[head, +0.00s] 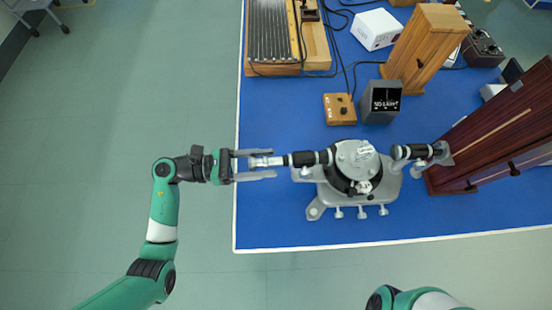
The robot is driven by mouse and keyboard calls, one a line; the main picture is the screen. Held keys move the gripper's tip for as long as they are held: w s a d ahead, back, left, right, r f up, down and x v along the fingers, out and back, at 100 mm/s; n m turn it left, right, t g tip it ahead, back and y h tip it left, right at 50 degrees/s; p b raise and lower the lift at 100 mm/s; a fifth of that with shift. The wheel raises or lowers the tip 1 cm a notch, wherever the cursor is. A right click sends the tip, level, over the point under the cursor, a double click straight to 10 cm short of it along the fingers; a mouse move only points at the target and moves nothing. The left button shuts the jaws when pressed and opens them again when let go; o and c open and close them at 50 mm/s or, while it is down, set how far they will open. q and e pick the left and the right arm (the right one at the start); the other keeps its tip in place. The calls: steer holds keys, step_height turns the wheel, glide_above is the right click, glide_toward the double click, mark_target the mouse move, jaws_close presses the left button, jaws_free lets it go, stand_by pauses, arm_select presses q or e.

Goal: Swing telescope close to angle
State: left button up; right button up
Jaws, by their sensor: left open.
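The spectrometer (358,172) stands near the front edge of the blue bench, with a round grey top on a grey footed base. Its telescope (305,158), a black tube with a silver eyepiece end, points left. A second black tube (412,151) sticks out to the right toward the dark wooden cabinet. My left gripper (262,166) is open, with its two grey fingers on either side of the silver end of the telescope. Contact cannot be told. My right arm shows only in part at the bottom edge, and its gripper is out of the picture.
The blue bench (280,225) ends at a white edge in front and on the left. A small wooden box (340,109) and a dark display box (381,102) stand behind the spectrometer. A dark wooden cabinet (490,140) is close on the right. Cables run at the back.

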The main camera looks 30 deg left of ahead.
arm_select(q)
steer(key=shift+x, duration=1.55)
steer(key=shift+c, duration=0.2)
jaws_close()
